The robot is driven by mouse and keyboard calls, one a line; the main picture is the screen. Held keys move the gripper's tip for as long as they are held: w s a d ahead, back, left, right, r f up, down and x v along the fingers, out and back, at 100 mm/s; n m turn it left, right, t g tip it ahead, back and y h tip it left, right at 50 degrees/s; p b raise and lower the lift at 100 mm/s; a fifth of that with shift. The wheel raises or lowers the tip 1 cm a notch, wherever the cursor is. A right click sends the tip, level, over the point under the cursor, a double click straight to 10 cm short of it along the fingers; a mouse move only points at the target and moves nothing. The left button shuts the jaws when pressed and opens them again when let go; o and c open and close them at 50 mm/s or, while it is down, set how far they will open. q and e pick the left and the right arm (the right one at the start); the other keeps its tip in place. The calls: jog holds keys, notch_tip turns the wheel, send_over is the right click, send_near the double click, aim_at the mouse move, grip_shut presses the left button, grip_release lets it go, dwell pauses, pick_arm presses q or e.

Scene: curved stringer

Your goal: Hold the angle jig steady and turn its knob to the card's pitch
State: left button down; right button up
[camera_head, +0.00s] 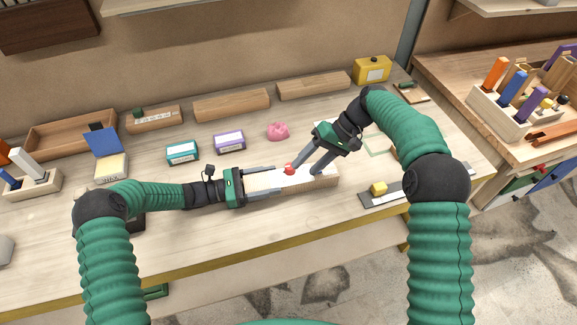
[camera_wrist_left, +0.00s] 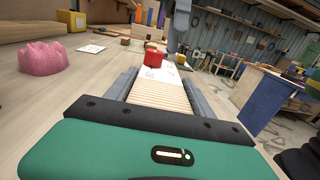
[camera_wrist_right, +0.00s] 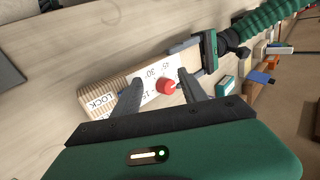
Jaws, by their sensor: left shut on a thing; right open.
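The angle jig (camera_head: 318,179) is a long wooden block with a white face, lying on the bench. In the right wrist view its face (camera_wrist_right: 150,98) shows degree marks and the word LOCK. Its red knob (camera_head: 289,169) stands up from the face and also shows in the right wrist view (camera_wrist_right: 166,86). My left gripper (camera_head: 277,180) is shut on the jig's left end, one finger along each side. I cannot read a pitch card in these views.
A pink lump (camera_head: 278,131), a purple-edged box (camera_head: 229,142) and a teal box (camera_head: 182,152) stand behind the jig. A yellow block (camera_head: 378,188) sits on a grey strip at the right.

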aim_at(290, 166)
jog(key=m+y, duration=0.1)
jog(key=m, duration=0.2)
jog(key=d+m+y, duration=0.1)
jog(key=m, duration=0.2)
jog(key=d+m+t+y, duration=0.1)
jog(key=m, duration=0.2)
jog(key=shift+s+d+f+m, duration=0.1)
jog(key=shift+d+m, duration=0.1)
jog(key=shift+m, duration=0.1)
jog(key=m, duration=0.2)
jog(key=d+m+t+y, duration=0.1)
jog(key=m, duration=0.2)
jog(key=d+m+t+y, duration=0.1)
jog(key=m, duration=0.2)
jog(key=shift+w+r, duration=0.2)
jog(key=m, duration=0.2)
jog(key=d+m+t, duration=0.1)
jog(key=m, duration=0.1)
jog(key=shift+w+d+r+y, duration=0.1)
jog(key=shift+r+y, duration=0.05)
jog(key=shift+y, duration=0.25)
jog(key=shift+m, duration=0.3)
jog(key=x, duration=1.2)
jog(key=shift+w+r, duration=0.1)
jog(key=shift+c, duration=0.4)
grip_shut()
